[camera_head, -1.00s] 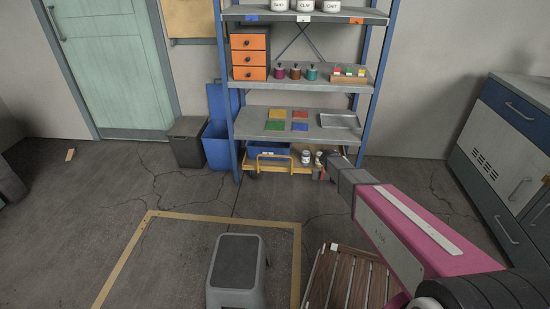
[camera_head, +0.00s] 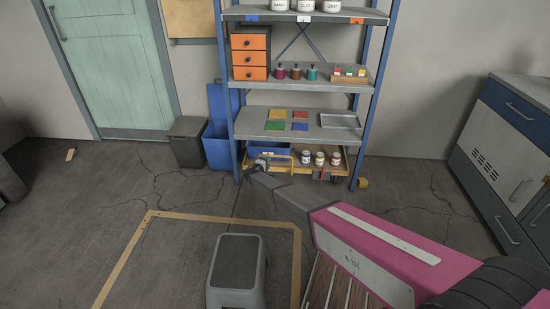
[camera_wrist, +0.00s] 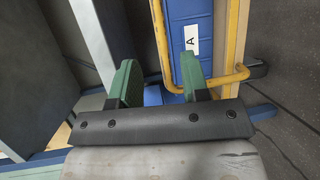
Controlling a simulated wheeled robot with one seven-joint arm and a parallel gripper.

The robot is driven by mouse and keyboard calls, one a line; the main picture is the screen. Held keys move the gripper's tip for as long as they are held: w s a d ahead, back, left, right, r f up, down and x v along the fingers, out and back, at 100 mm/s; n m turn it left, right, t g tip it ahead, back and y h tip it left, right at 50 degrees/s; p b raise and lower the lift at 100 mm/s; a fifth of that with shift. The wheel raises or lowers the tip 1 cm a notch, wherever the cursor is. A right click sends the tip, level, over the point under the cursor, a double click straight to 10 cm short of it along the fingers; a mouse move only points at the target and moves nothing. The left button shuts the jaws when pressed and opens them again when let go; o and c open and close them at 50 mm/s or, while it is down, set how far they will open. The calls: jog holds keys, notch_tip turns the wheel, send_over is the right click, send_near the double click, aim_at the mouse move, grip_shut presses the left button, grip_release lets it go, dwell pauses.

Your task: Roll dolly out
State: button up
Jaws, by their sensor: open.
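The dolly (camera_head: 335,164) is a low yellow-edged platform on wheels under the bottom shelf of the rack. It carries a blue bin (camera_head: 268,149) and several small cans (camera_head: 320,158). My gripper (camera_head: 256,166) is open at its left front, by the yellow handle, and partly covers it. In the wrist view the yellow handle bar (camera_wrist: 162,50) runs down between the green fingers of my gripper (camera_wrist: 160,72) and bends right past the right finger. Whether the fingers touch the bar cannot be told. The blue bin with an "A" label (camera_wrist: 182,25) is just beyond.
The shelf rack (camera_head: 235,130) stands over the dolly, its blue posts close by. A blue container (camera_head: 216,150) and a dark bin (camera_head: 187,143) stand left. A grey step stool (camera_head: 237,270) sits inside a taped floor outline (camera_head: 148,228). Floor between rack and tape is clear.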

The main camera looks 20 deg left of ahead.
aim_at(275, 156)
jog(key=x, duration=1)
jog(key=shift+d, duration=0.1)
grip_shut()
